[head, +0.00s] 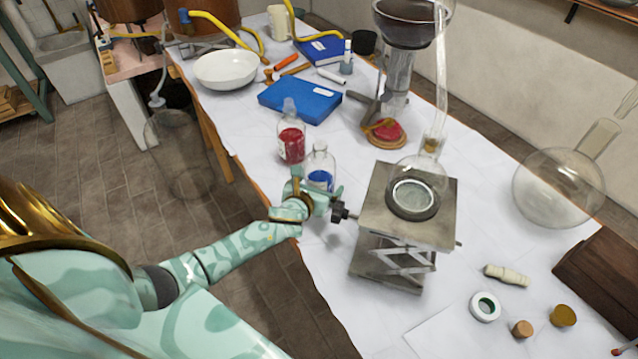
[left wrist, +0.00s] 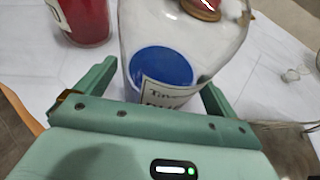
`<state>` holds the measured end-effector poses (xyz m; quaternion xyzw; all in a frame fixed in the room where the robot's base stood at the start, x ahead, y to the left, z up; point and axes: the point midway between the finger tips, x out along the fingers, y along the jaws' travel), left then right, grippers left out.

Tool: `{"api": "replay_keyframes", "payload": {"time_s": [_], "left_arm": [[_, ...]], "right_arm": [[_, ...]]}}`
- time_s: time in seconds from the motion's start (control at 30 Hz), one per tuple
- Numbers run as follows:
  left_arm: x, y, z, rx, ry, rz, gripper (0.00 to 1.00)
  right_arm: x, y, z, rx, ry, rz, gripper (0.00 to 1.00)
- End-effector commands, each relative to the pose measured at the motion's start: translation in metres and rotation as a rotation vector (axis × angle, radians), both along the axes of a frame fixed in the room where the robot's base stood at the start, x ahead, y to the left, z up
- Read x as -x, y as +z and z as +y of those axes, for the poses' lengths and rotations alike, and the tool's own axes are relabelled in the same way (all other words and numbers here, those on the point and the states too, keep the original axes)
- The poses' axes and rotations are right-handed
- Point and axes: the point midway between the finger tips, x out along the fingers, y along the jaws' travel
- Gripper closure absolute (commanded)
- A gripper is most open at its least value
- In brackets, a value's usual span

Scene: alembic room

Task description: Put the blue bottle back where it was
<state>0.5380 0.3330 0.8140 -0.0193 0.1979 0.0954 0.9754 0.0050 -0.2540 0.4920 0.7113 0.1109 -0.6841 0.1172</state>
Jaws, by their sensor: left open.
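The blue bottle (head: 320,179), clear glass with blue contents and a pale label, stands upright on the white-covered table, just left of the metal lab jack. My left gripper (head: 313,192) is at its near side. In the left wrist view the blue bottle (left wrist: 162,68) is between the two fingers of my left gripper (left wrist: 157,88), which are apart. Whether either finger touches the glass I cannot tell. The spot where the bottle was before is not marked in view. My right gripper is not in view.
A red bottle (head: 291,142) stands just behind the blue one, also in the left wrist view (left wrist: 84,18). The lab jack (head: 408,215) with glassware is close on the right. A blue book (head: 300,101) and white bowl (head: 227,70) lie farther back. The table's left edge is near.

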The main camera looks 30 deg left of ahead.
Motion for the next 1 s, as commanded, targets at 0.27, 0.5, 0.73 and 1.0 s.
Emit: {"api": "replay_keyframes", "payload": {"time_s": [0.27,0.5,0.73,1.0], "left_arm": [[0.059,0.029,-0.012,-0.001,-0.001,0.0,0.05],[0.094,0.043,-0.018,0.0,0.0,-0.001,0.05],[0.101,0.044,-0.019,0.0,0.001,-0.001,0.05],[0.1,0.044,-0.019,0.0,0.0,-0.001,0.05]], "right_arm": [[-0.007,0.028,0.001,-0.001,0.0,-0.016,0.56],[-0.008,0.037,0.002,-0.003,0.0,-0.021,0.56],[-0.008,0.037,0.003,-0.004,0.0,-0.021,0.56],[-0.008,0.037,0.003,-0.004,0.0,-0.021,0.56]]}}
